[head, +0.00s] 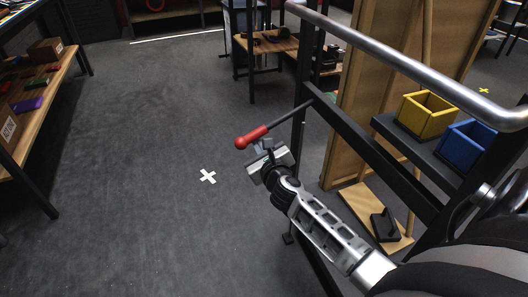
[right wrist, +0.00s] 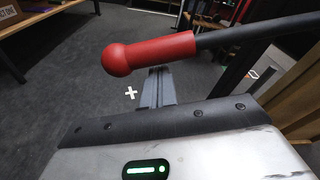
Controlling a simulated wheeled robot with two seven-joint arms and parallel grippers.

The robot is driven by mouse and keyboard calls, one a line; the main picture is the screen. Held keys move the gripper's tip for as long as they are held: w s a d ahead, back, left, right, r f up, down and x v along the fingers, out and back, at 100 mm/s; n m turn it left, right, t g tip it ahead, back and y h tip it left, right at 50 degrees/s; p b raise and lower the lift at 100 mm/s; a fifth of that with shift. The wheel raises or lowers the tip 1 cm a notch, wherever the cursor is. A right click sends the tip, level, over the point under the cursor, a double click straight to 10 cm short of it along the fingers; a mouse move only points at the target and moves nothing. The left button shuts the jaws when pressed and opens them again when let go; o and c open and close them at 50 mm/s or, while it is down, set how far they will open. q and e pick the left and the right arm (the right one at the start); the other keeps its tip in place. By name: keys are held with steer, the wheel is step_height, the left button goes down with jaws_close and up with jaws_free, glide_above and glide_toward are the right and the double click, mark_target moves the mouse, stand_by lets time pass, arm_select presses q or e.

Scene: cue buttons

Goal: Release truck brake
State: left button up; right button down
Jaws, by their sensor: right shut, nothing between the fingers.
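The brake lever is a dark rod with a red grip (head: 252,136) and a round red end. It sticks out to the left from the black frame of the truck (head: 370,140). In the right wrist view the red grip (right wrist: 150,52) crosses the upper middle, with its dark rod running to the right edge. My right gripper (head: 262,146) is just below the red grip, its fingers shut with nothing between them. In the right wrist view the shut fingers (right wrist: 157,84) lie under the grip; I cannot tell if they touch it. My left gripper is not in view.
The truck has a grey metal handrail (head: 420,72) and a shelf with a yellow bin (head: 426,116) and a blue bin (head: 468,146). A wooden workbench (head: 35,110) stands at left. Open floor with a white cross (head: 208,177) lies between. Another wooden table (head: 268,45) stands behind.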

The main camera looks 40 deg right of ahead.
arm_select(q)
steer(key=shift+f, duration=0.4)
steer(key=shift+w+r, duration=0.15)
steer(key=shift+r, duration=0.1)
